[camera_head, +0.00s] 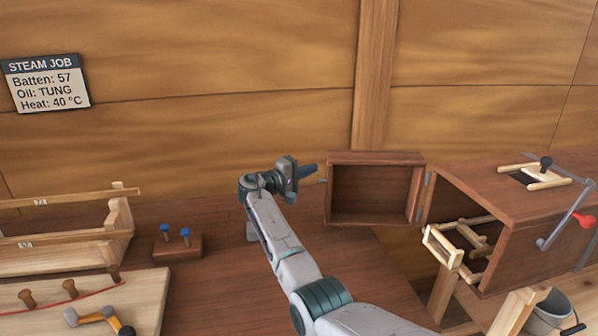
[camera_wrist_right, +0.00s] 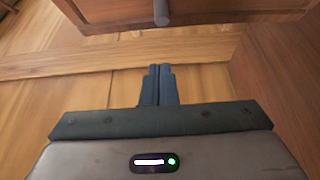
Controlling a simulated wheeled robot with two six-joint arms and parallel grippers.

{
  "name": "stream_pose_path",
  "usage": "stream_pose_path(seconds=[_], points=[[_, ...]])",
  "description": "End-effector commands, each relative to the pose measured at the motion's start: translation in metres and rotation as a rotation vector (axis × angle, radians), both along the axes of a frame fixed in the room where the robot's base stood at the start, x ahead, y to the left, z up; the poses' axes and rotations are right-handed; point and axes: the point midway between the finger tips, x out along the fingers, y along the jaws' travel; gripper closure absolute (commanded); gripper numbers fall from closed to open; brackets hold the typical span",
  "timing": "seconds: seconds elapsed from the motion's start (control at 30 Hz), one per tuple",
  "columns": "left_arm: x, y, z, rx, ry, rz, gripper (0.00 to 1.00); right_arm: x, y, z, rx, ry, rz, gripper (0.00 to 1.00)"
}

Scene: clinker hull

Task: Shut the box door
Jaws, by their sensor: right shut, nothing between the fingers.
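The box door (camera_head: 376,157) is a dark wooden panel with a raised rim, standing open at the left of the wooden box (camera_head: 540,187). A grey hinge joins it to the box's left edge. The box's open end shows a pale wooden rack (camera_head: 455,250) inside. My right gripper (camera_head: 309,170) is shut and empty, just left of the door's free edge; whether it touches cannot be told. In the right wrist view its blue fingers (camera_wrist_right: 157,86) are together, with a dark wooden panel, likely the door (camera_wrist_right: 110,12), and a grey rod (camera_wrist_right: 161,12) ahead. My left gripper is out of view.
A red-knobbed lever (camera_head: 584,219) is on the box's side and a pale wooden piece with a dark knob (camera_head: 545,165) on its top. A block with blue pegs (camera_head: 178,245) and wooden racks (camera_head: 70,250) stand at left. A bucket (camera_head: 553,312) is at lower right.

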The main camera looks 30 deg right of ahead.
Motion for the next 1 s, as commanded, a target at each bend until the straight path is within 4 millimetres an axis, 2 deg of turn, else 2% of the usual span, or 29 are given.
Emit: stream_pose_path(seconds=[0.07, 0.2, 0.6, 1.0], points=[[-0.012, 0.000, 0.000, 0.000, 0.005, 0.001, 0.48, 0.002, -0.014, 0.003, -0.001, 0.001, -0.001, 1.00], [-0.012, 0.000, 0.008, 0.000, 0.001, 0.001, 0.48, 0.007, -0.039, 0.003, -0.001, 0.001, -0.002, 1.00], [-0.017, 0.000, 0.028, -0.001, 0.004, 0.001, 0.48, -0.025, -0.020, 0.001, 0.000, 0.000, 0.001, 1.00], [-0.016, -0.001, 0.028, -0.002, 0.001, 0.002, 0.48, -0.029, -0.018, 0.000, 0.000, 0.000, 0.000, 1.00]])
